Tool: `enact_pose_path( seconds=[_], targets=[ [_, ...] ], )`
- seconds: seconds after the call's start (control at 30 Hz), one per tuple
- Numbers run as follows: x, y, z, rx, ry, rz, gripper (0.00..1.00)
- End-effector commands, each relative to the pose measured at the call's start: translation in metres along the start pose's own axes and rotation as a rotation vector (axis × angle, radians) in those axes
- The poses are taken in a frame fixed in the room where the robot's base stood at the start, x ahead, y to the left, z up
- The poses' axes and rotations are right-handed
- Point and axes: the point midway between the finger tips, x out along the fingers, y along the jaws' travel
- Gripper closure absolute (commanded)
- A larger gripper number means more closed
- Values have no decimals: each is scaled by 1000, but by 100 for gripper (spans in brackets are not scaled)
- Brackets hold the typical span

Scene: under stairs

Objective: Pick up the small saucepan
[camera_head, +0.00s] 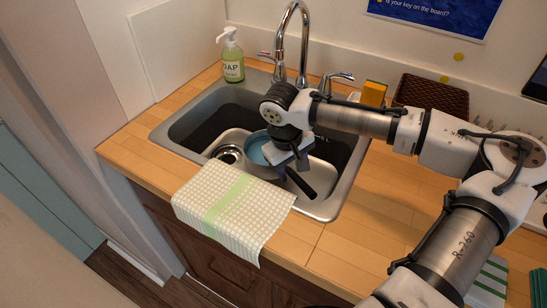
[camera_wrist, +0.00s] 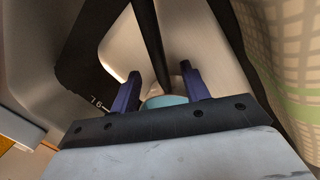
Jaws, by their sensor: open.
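The small saucepan (camera_head: 257,151) sits in the sink (camera_head: 181,127), with a blue inside and a dark handle (camera_head: 300,184) that points toward the front right. My gripper (camera_head: 284,170) is down in the sink over the handle side of the pan and hides part of it. In the wrist view the gripper (camera_wrist: 160,72) is open, one purple finger on each side of the dark handle (camera_wrist: 152,40). A small piece of the pan's blue (camera_wrist: 165,101) shows between the fingers. Whether either finger touches the handle is not clear.
A chequered towel (camera_head: 232,205) hangs over the counter's front edge beside the sink. A round metal item (camera_head: 229,154) is left of the pan. The counter right of the sink has bare wood.

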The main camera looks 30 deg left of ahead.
Motion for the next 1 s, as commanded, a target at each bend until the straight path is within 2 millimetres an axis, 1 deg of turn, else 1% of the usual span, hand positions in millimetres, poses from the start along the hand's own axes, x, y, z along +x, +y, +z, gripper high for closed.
enact_pose_path(
  seconds=[0.1,0.2,0.43,0.7,0.8,1.0],
  targets=[
    [14,0,0,0,0,0,54],
    [21,0,0,0,1,0,54],
    [23,0,0,0,2,0,54],
    [22,0,0,0,2,0,89],
    [22,0,0,0,2,0,100],
    [22,0,0,0,2,0,100]
  ],
)
